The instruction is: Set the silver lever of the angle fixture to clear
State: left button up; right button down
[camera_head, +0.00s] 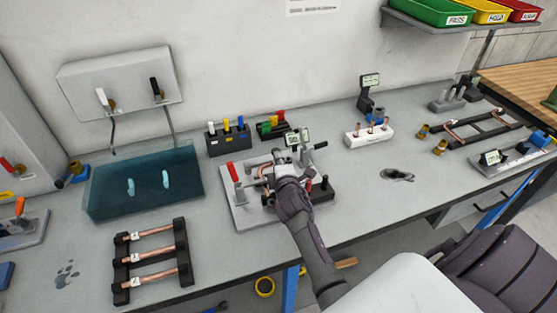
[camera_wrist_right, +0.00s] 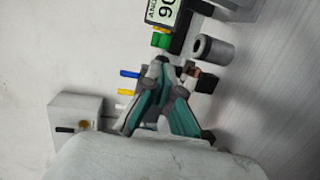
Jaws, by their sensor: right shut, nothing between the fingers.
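The angle fixture (camera_head: 243,212) is a light grey plate at the table's middle, with a red-handled lever (camera_head: 232,171) upright at its left and a small display (camera_head: 292,138) at the back. The display (camera_wrist_right: 163,12) also shows in the right wrist view, reading 90. A grey lever handle (camera_head: 319,146) stands out right of the display. A grey cylinder (camera_wrist_right: 203,47), which looks like its handle, lies beyond my fingertips in the wrist view. My right gripper (camera_head: 282,160) is over the fixture, shut and empty, hiding part of it. Its fingertips (camera_wrist_right: 175,72) appear apart from the cylinder.
A block with coloured handles (camera_head: 228,140) stands behind left, and a white rack with copper pieces (camera_head: 369,134) behind right. A blue tank (camera_head: 145,185) and a black rack of copper tubes (camera_head: 150,262) are left. Table right of the fixture is mostly clear.

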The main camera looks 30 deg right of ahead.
aim_at(277, 149)
jog(key=shift+w+d+b, duration=0.5)
jog(key=shift+w+d, duration=0.2)
jog(key=shift+w, duration=0.3)
jog(key=shift+b+x, duration=0.5)
jog(key=shift+x, duration=0.65)
jog(key=shift+w+r, duration=0.15)
jog(key=shift+w, duration=0.55)
jog(key=shift+w+d, duration=0.2)
jog(key=shift+w, duration=0.05)
jog(key=shift+w+n+t+y, duration=0.3)
jog(key=shift+w+n+y, duration=0.2)
jog(key=shift+n+y, duration=0.4)
jog(key=shift+w, duration=0.35)
jog(key=shift+w+a, duration=0.3)
